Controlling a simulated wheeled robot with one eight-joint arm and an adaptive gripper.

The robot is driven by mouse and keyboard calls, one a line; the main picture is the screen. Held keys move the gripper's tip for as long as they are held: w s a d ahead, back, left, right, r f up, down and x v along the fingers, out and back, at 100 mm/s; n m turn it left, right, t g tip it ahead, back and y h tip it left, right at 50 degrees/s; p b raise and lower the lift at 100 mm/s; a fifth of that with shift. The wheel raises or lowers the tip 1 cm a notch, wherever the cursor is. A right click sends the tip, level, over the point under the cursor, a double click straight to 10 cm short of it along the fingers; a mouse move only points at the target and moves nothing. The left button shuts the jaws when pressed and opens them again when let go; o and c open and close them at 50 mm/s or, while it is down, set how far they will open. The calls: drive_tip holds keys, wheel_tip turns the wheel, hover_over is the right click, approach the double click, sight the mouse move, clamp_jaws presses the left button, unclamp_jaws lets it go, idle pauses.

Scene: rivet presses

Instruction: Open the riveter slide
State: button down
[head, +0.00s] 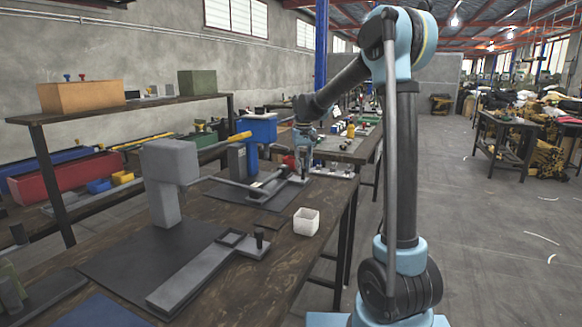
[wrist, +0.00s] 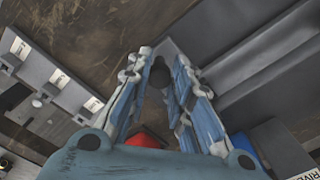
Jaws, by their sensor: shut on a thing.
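My gripper (head: 302,172) is at the far riveter, low over its slide. In the wrist view my gripper's fingers (wrist: 160,66) are closed around a dark round knob (wrist: 160,76) on a grey riveter slide (wrist: 174,48). In the head view the far riveter's grey slide (head: 282,190) lies on a dark mat, and my gripper hides its knob.
A grey strip with white labels (wrist: 55,80) lies left of the fingers in the wrist view.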

drive_tip(key=d, duration=0.2)
drive_tip(key=s+d, duration=0.1)
drive_tip(key=d, duration=0.1)
drive_tip(key=shift+s, duration=0.2)
drive_tip(key=c, duration=1.4)
unclamp_jaws()
drive_tip(key=shift+r, duration=0.1)
wheel_tip(320, 180, up, 12)
drive_tip(key=shift+f, duration=0.15)
